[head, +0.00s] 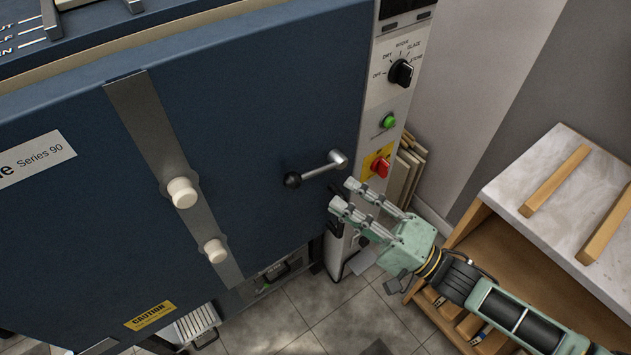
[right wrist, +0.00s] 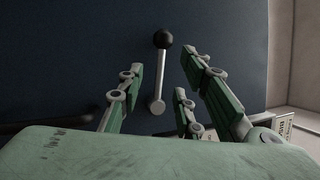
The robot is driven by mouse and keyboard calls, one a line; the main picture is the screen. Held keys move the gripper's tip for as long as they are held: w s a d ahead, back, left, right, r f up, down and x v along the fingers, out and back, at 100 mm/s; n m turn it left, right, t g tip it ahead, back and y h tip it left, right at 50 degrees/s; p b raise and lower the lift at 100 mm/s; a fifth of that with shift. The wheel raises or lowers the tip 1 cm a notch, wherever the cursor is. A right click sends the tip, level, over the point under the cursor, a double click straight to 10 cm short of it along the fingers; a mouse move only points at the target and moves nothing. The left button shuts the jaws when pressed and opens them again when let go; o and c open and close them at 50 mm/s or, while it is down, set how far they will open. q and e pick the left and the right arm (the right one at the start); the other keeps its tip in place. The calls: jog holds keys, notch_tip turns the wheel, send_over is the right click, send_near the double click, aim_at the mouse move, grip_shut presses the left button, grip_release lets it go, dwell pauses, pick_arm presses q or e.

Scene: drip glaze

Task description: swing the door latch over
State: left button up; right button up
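The door latch (head: 318,171) is a metal lever with a black ball knob, on the right part of the blue kiln door (head: 260,90). In the head view its knob points left and its pivot end is at the right. In the right wrist view the latch (right wrist: 158,85) stands between my spread fingers, knob at the top. My right gripper (head: 345,196) is open and empty, just below and right of the latch, with no clear contact. The right gripper also shows in its wrist view (right wrist: 163,75). My left gripper is not in view.
A control panel with a black dial (head: 401,72), a green button (head: 388,121) and a red switch (head: 380,167) stands right of the door. A shelf unit with a pale top (head: 560,190) is at the right. Two pale plugs (head: 182,192) stick out from the door.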

aim_at(316, 170)
jog(key=p+x, duration=0.1)
jog(key=x, duration=0.6)
jog(key=shift+w+a, duration=0.1)
